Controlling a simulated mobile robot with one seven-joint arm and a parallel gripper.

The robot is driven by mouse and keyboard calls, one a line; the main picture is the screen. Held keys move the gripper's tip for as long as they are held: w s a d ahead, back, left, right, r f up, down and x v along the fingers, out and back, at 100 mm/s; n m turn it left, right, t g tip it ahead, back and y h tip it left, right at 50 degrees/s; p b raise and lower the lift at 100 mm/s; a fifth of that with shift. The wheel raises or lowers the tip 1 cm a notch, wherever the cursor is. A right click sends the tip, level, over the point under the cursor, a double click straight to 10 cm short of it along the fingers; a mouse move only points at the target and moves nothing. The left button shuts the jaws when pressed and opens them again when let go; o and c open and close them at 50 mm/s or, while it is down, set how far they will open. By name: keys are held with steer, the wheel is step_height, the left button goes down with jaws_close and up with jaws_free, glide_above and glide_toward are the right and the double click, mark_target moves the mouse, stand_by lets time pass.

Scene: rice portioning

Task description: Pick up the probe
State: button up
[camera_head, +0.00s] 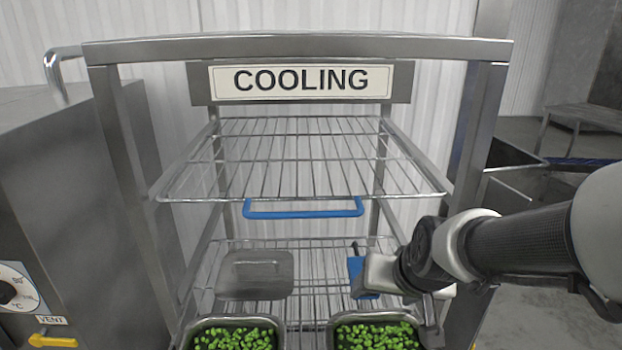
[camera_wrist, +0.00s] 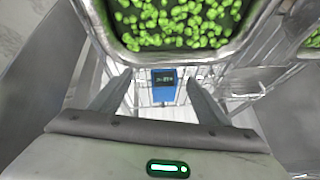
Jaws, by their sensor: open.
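The probe (camera_wrist: 165,85) is a small blue box with a dark display, seen in the wrist view between and beyond my two fingers. In the head view a blue piece (camera_head: 356,268), which looks like the probe, shows beside my wrist at the lower shelf, partly covered by it. My gripper (camera_wrist: 160,78) is open, its fingers spread to either side of the probe in the picture. I see no contact between fingers and probe, and the gap in depth is hard to judge. The fingertips are not clear in the head view.
Two metal pans of green peas stand at the front of the lower wire shelf, a left one (camera_head: 190,333) and a right one (camera_head: 345,318). A grey lid or tray (camera_head: 255,274) lies behind the left pan. The upper wire shelf (camera_head: 300,160) is empty. A blue handle (camera_head: 303,213) hangs below it.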

glide_toward(360, 266)
steer(key=x, duration=0.3)
steer(key=w+x, duration=0.1)
steer(key=x, duration=0.1)
steer(key=shift+d+r+b, duration=0.3)
steer(key=shift+b, duration=0.1)
steer(key=b+x, duration=0.2)
steer(key=x, duration=0.3)
steer(key=shift+r, duration=0.1)
steer(key=c, duration=1.2)
steer(key=shift+o, duration=0.2)
